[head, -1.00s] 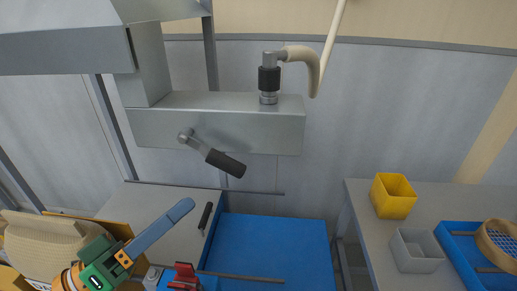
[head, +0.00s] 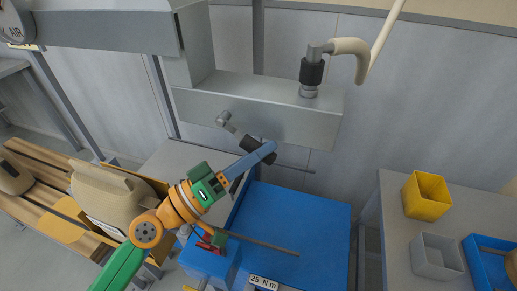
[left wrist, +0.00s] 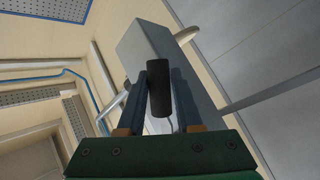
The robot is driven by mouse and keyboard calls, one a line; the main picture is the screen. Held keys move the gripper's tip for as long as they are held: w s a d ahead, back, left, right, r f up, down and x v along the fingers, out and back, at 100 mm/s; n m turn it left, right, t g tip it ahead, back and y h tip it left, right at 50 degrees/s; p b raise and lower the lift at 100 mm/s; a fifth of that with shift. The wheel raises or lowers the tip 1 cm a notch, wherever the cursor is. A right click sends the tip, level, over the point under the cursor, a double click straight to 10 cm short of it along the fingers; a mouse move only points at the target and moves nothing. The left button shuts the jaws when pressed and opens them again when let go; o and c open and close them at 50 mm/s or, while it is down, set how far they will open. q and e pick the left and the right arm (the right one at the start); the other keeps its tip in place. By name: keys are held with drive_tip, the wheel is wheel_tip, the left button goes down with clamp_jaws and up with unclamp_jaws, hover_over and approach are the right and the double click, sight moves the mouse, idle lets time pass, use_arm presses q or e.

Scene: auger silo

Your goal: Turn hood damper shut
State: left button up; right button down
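The hood damper handle is a grey lever with a black grip (head: 258,147) on the front of the grey hood duct (head: 250,110). Its pivot (head: 223,118) is at the upper left, and the lever slopes down to the right. My left gripper (head: 268,152), with blue fingers, is at the grip and covers part of it in the head view. In the left wrist view, the black grip (left wrist: 158,92) stands between the two fingers (left wrist: 159,80). The fingers look open around it, with no clear squeeze. My right gripper is out of view.
A hose fitting with a black collar (head: 312,72) stands on the duct. Below are a blue surface (head: 300,215) and a blue block with a red part (head: 210,240). A yellow bin (head: 427,196) and a grey bin (head: 437,257) stand on the right table. A sack (head: 105,195) lies at left.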

use_arm(q)
clamp_jaws()
drive_tip(key=shift+r, duration=0.1)
idle(1.0)
